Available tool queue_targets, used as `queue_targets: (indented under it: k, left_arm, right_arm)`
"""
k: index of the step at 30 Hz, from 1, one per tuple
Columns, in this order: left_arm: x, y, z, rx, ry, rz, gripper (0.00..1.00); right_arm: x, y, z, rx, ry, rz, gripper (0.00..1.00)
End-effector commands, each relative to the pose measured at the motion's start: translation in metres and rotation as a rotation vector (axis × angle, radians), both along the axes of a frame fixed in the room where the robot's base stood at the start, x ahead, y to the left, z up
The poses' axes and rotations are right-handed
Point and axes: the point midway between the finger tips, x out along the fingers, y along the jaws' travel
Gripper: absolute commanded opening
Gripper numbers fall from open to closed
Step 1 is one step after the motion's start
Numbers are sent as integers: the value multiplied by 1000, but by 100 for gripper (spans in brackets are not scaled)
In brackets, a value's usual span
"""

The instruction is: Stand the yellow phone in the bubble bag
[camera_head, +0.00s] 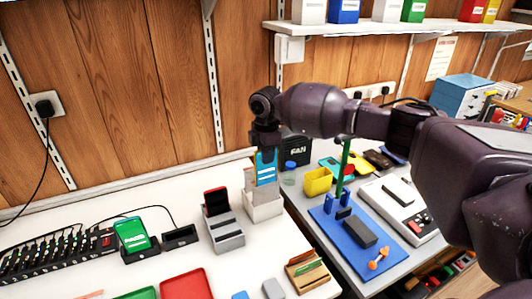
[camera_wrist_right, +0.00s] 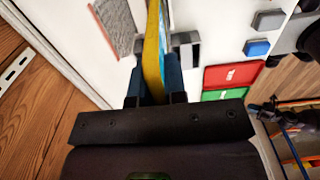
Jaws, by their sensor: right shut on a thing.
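My right gripper (camera_head: 265,147) is shut on the yellow phone, which hangs upright with its blue screen (camera_head: 266,168) facing the head camera. In the right wrist view the phone's yellow edge (camera_wrist_right: 152,50) runs between the two dark blue fingers (camera_wrist_right: 155,88). The phone is over a white block-shaped holder (camera_head: 264,208). A light grey upright piece (camera_head: 249,180), perhaps the bubble bag, stands at the holder's left side. I cannot tell whether the phone's lower end is inside anything. My left gripper is not in view.
Left of the holder is a grey stepped stand (camera_head: 226,232) with a dark phone in it. A green phone (camera_head: 132,234) sits on a black dock. A black FAN box (camera_head: 297,150), yellow bin (camera_head: 318,181) and blue mat (camera_head: 345,258) lie to the right. A red tray (camera_head: 186,285) is in front.

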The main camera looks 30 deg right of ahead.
Motion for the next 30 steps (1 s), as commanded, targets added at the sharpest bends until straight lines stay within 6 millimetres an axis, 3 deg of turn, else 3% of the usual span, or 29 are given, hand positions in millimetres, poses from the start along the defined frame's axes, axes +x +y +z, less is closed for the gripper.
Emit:
queue_targets:
  k: [30]
  left_arm:
    - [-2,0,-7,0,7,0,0]
  right_arm:
    - [0,0,-26,0,-1,0,0]
